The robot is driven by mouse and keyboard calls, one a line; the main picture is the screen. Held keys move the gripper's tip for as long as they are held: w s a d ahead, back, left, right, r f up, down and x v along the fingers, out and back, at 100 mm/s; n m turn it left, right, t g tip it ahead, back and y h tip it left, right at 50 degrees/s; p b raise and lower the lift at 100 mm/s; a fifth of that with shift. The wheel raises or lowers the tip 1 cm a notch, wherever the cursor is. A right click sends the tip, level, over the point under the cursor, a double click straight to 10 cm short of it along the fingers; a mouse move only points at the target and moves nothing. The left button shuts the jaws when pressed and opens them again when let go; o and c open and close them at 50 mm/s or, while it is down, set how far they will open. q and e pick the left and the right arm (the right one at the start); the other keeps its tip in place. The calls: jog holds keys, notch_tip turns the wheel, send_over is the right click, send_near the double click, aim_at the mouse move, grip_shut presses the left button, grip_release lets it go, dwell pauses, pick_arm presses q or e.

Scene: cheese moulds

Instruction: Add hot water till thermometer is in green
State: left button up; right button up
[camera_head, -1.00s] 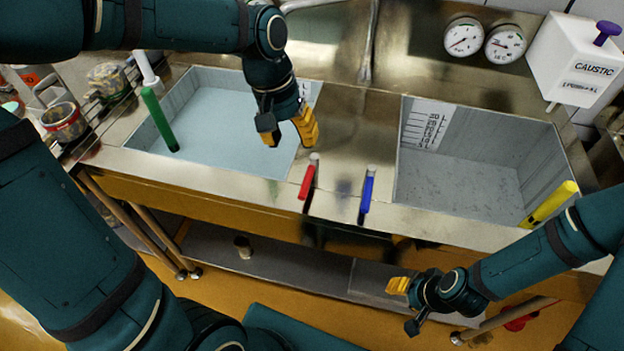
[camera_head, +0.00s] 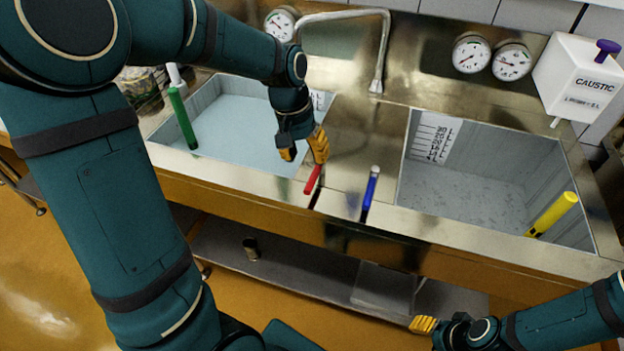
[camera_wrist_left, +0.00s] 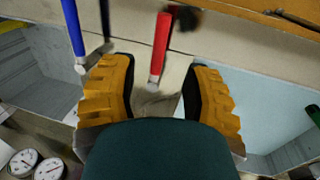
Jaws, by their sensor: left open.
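My left gripper (camera_head: 303,150) is open at the front edge of the left basin, just above the red lever (camera_head: 313,180). In the left wrist view, the red lever (camera_wrist_left: 159,45) shows between the two spread yellow fingers (camera_wrist_left: 160,85), with a gap on both sides. The blue lever (camera_head: 370,190) stands to its right in the head view. The left basin (camera_head: 235,115) holds pale bluish liquid. Round dial gauges (camera_head: 472,53) (camera_head: 508,62) hang on the back wall; their readings are too small to tell.
A curved tap (camera_head: 380,60) stands behind the basins. A green stick (camera_head: 183,118) leans in the left basin, and a yellow one (camera_head: 552,214) in the right basin (camera_head: 480,185), which looks empty. A white caustic box (camera_head: 580,75) hangs at the right.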

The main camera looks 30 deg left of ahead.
aim_at(311, 178)
pick_arm(q)
jog(key=f, duration=0.3)
jog(key=d+f+b, duration=0.1)
jog(key=f, duration=0.3)
jog(key=shift+w+d, duration=0.15)
grip_shut()
